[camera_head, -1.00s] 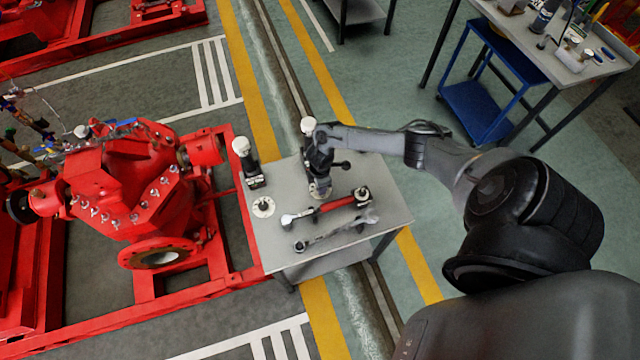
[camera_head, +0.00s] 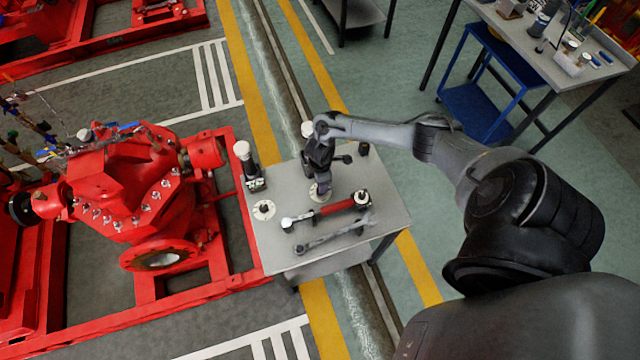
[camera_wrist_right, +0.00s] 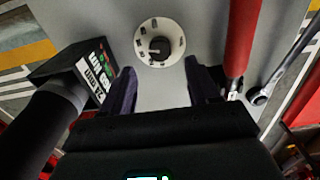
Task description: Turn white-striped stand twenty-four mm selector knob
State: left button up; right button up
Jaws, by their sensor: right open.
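A round white dial with a black knob (camera_wrist_right: 159,47) and dark marks lies on the grey bench, centred in the right wrist view. It also shows in the head view (camera_head: 319,193), partly covered by my right gripper. My right gripper (camera_wrist_right: 162,83) is open, its two dark fingers pointing toward the dial, one to each side, with nothing between them. The knob appears beyond the fingertips; contact is not visible. A black labelled stand base (camera_wrist_right: 98,72) is at the left, with a thick dark post. My left gripper is not in view.
A second white-topped stand (camera_head: 247,165) and second dial (camera_head: 264,210) are at the bench's left side. A red-handled tool (camera_head: 335,206) and a wrench (camera_head: 335,234) lie close in front of the dial. Red pump machinery (camera_head: 125,195) stands left of the bench (camera_head: 275,245).

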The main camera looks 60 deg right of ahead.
jog(key=shift+r+p, duration=0.3)
jog(key=shift+r, duration=2.2)
jog(key=shift+a, duration=0.1)
jog(key=a+r+t+y+p, duration=0.1)
jog(key=a+r+t+p, duration=0.15)
jog(key=a, duration=0.85)
jog(key=a+r+t+p, duration=0.2)
jog(key=a+r+p, duration=0.15)
jog(key=a, duration=0.75)
jog(key=s+a+r+m+p, duration=0.2)
jog(key=s+a+r+p, duration=0.15)
jog(key=r, duration=0.65)
jog(key=s+d+r+m+p, duration=0.2)
jog(key=s+r+m, duration=0.3)
jog(key=s+r, duration=0.3)
notch_tip(320, 180, up, 3)
jog(key=shift+s+f+m+g+h, duration=0.15)
jog(key=shift+m+g+h, duration=0.15)
jog(key=shift+g+h, duration=0.15)
